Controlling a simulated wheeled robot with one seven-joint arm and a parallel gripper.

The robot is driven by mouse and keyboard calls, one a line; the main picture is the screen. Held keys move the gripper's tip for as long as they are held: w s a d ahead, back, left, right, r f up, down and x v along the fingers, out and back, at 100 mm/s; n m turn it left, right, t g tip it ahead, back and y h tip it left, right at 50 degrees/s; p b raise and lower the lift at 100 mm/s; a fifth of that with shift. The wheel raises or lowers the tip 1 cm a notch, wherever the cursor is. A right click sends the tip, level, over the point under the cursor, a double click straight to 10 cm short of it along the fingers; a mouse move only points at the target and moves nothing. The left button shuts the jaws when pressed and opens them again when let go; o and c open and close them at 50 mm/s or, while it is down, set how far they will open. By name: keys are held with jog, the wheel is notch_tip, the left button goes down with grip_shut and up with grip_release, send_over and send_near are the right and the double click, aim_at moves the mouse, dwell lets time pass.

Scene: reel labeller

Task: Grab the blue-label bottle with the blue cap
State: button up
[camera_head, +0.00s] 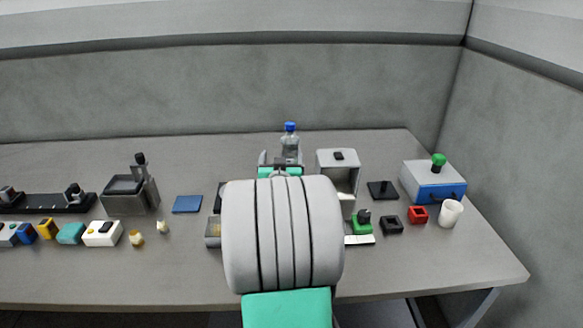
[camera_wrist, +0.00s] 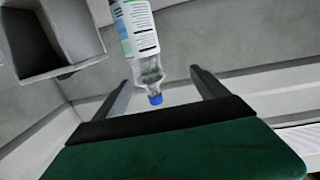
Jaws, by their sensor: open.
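The clear bottle (camera_head: 290,146) with a blue cap stands upright toward the back of the table in the head view. In the wrist view the bottle (camera_wrist: 146,66) appears cap-down in the picture, with a white label bearing blue, green and dark print. My gripper (camera_wrist: 160,88) is open, with one finger on each side of the bottle's capped end. The bottle shows no contact with either finger.
A grey open-fronted box (camera_head: 338,160) stands close right of the bottle; it also shows in the wrist view (camera_wrist: 48,38). A blue box with a green knob (camera_head: 434,182) and a white cup (camera_head: 450,213) are at the right. A blue pad (camera_head: 187,204) lies left of my arm.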

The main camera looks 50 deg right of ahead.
aim_at(290, 141)
jog(key=d, duration=0.2)
jog(key=s+d+h, duration=0.1)
jog(key=shift+r, duration=0.35)
jog(key=p+x, duration=0.2)
jog(key=x, duration=0.4)
jog(key=shift+w+d+f, duration=0.15)
jog(key=shift+w+d, duration=0.05)
jog(key=shift+w, duration=0.1)
grip_shut()
